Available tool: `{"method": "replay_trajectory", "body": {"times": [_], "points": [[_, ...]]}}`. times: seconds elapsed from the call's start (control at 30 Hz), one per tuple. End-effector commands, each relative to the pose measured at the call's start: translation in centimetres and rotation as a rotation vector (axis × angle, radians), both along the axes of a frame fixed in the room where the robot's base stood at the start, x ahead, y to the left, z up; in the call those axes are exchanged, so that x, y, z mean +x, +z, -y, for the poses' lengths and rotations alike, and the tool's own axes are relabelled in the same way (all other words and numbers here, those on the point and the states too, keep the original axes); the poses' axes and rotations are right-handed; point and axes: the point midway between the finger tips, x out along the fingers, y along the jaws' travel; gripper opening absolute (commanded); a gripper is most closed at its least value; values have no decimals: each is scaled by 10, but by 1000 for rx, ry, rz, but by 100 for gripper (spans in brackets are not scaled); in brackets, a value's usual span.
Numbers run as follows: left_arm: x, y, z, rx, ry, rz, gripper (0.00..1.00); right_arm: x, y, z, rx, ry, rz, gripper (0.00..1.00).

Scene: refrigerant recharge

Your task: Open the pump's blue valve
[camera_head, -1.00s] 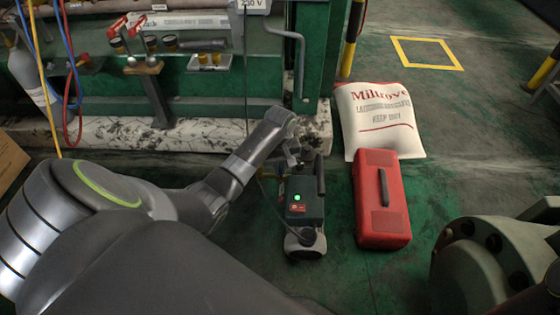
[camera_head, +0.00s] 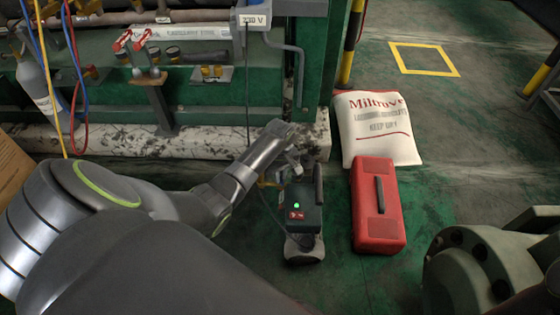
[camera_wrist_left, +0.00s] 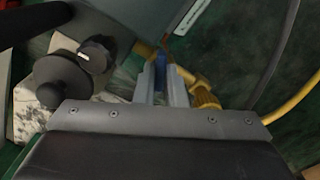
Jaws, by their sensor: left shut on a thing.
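The pump (camera_head: 305,218) is a small dark unit with a lit green light and a carrying handle, standing on the green floor. My left gripper (camera_head: 293,160) is at its far end, low and close to it. In the left wrist view, the fingers of my left gripper (camera_wrist_left: 160,88) are shut on the blue valve (camera_wrist_left: 160,74), of which only a small blue part shows between them. A brass fitting (camera_wrist_left: 203,92) with a yellow hose sits just right of the fingers. The blue valve cannot be made out in the head view. My right gripper is not in view.
A red case (camera_head: 378,212) lies right of the pump, with a white sack (camera_head: 378,130) behind it. A green flanged part (camera_head: 485,265) fills the lower right. A pipe rack with red-handled valves (camera_head: 132,42) stands at the back left. In the wrist view, a black knob (camera_wrist_left: 95,52) is left of the fingers.

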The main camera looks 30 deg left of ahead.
Motion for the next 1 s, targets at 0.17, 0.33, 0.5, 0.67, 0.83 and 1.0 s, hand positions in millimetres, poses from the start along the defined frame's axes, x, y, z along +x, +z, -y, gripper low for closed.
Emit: {"method": "replay_trajectory", "body": {"times": [0.17,0.33,0.5,0.67,0.83,1.0], "points": [[-1,0,0,1,2,-3,0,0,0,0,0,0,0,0],[-1,0,0,1,8,-3,0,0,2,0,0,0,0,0],[-1,2,0,0,57,-4,0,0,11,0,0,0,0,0],[-1,2,0,2,115,-5,0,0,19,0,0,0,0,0],[-1,2,-1,2,180,-5,0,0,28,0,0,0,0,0],[-1,1,-1,2,243,-5,0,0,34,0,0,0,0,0]]}}
